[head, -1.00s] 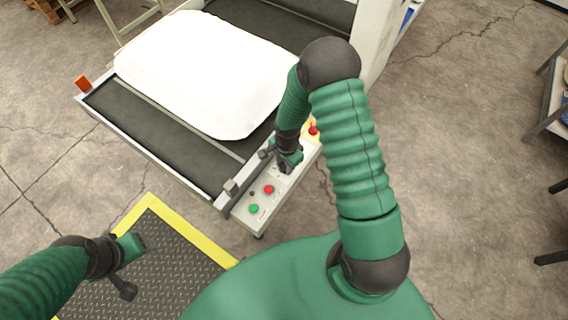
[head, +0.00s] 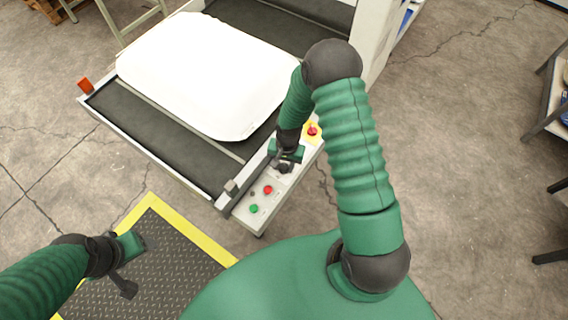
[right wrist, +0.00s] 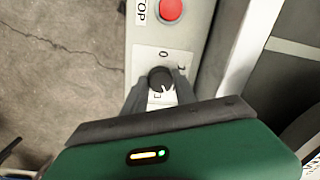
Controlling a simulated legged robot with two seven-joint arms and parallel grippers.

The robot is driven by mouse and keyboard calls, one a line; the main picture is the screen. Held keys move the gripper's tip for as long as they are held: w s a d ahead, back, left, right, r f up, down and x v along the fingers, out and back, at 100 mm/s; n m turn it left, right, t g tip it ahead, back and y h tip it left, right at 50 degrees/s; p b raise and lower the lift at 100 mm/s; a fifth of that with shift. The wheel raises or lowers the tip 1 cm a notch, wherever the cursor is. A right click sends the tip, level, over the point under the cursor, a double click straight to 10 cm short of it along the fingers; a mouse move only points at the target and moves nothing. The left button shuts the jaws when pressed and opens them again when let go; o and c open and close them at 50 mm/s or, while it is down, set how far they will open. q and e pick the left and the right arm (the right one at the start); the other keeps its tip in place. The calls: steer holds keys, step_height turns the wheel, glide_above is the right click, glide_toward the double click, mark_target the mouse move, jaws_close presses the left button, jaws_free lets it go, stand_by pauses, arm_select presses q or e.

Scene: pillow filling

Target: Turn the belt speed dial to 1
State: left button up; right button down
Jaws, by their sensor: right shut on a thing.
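The belt speed dial (right wrist: 160,78) is a small round black knob on the pale control panel (head: 243,216). In the right wrist view a "0" is printed just above it; other white marks show below it, partly hidden. Which mark the dial points to I cannot tell. My right gripper (right wrist: 161,86) is shut on the dial, one dark finger on each side. In the head view my right gripper (head: 284,168) is at the panel and hides the dial. My left gripper (head: 137,266) is open and empty above the dark floor mat, away from the panel.
The panel holds a red button (head: 268,190), a green button (head: 254,208) and a red emergency stop on yellow (head: 312,131). In the wrist view a red STOP button (right wrist: 170,10) is above the dial. A white pillow (head: 205,75) lies on the dark belt (head: 155,140).

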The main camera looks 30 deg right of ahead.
steer(key=n, duration=0.2)
steer(key=n+p, duration=0.1)
steer(key=n, duration=0.1)
steer(key=shift+w+r+n, duration=0.1)
steer(key=shift+w+n, duration=0.1)
steer(key=shift+n, duration=0.1)
steer(key=n, duration=0.4)
steer(key=shift+n+p, duration=0.3)
steer(key=shift+p, duration=0.05)
steer(key=n, duration=0.4)
steer(key=shift+w+g+p, duration=0.1)
steer(key=shift+g+p, duration=0.2)
steer(key=shift+p, duration=0.05)
steer(key=shift+n+p, duration=0.3)
steer(key=shift+n, duration=1.7)
steer(key=c, duration=1.3)
jaws_free()
steer(key=o, duration=0.3)
